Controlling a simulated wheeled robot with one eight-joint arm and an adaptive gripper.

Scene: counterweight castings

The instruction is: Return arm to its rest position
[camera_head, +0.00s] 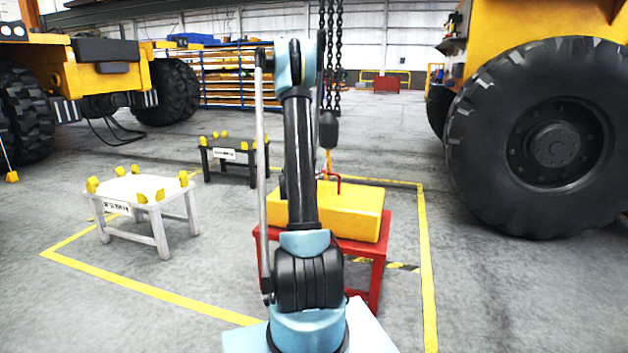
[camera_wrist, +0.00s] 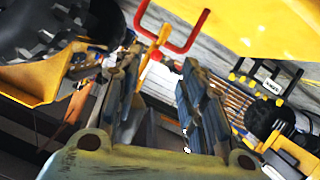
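My arm stands upright in the middle of the head view, with its elbow at the top; my gripper cannot be made out there. In the wrist view my gripper (camera_wrist: 160,68) shows two dark fingers spread apart with nothing held between them. Beyond the fingertips are a red lifting handle (camera_wrist: 178,47) and a yellow hook or strap (camera_wrist: 152,56). In the head view the yellow casting (camera_head: 355,215) rests on a red stand (camera_head: 375,246), partly hidden behind my arm. Its red handle (camera_head: 338,181) is under the hanging hoist block (camera_head: 328,130); whether they are joined is unclear.
A white stand (camera_head: 125,190) and a black stand (camera_head: 238,172), both with yellow corner pads, stand empty to the left. Chains (camera_head: 332,50) hang behind my arm. A large tyre (camera_head: 545,140) is at right. A yellow floor line (camera_head: 428,270) bounds the area.

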